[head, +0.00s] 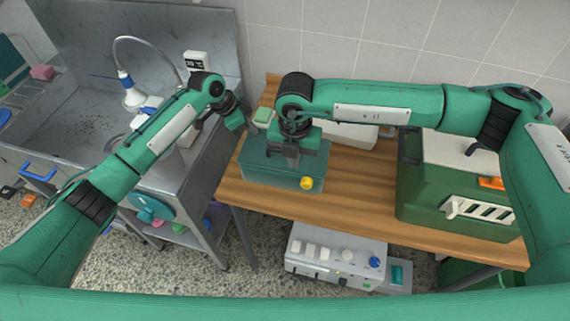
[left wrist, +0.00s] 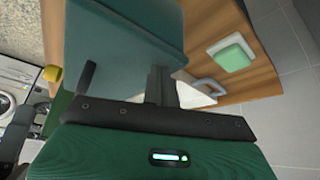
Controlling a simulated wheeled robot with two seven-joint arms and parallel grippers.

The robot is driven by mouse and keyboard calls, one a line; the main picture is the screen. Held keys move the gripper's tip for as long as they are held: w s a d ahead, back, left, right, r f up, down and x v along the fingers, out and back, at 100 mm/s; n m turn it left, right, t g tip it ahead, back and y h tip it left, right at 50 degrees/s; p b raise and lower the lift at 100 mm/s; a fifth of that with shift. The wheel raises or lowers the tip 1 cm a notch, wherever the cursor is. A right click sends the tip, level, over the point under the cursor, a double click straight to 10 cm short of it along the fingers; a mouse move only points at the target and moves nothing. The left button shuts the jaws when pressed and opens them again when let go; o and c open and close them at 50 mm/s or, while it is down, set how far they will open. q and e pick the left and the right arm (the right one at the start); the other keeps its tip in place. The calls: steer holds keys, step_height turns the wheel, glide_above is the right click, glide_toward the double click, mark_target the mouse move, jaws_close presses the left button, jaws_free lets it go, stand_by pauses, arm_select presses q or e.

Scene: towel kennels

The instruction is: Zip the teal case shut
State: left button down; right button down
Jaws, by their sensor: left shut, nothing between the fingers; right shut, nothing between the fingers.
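The teal case (head: 258,172) lies on the wooden table, and its lid looks down. It also shows in the left wrist view (left wrist: 120,35). A yellow knob (head: 307,183), which looks like the zip pull, sits at the case's front right corner; it also shows in the left wrist view (left wrist: 52,73). My right gripper (head: 294,162) is shut and empty above the right part of the case, behind the knob. Whether it touches the lid I cannot tell. My left gripper (head: 237,124) is shut and empty near the case's back left. The zip line is too small to make out.
A green-and-white block (head: 263,116) lies behind the case. A white object (head: 350,134) stands at the back, and a green carrier (head: 450,190) at the right. A steel sink (head: 90,120) is at the left. Table between case and carrier is clear.

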stand_by(0.4)
arm_select(q)
step_height(320, 180, up, 7)
stand_by(0.8)
steer(key=shift+a, duration=0.1)
stand_by(0.4)
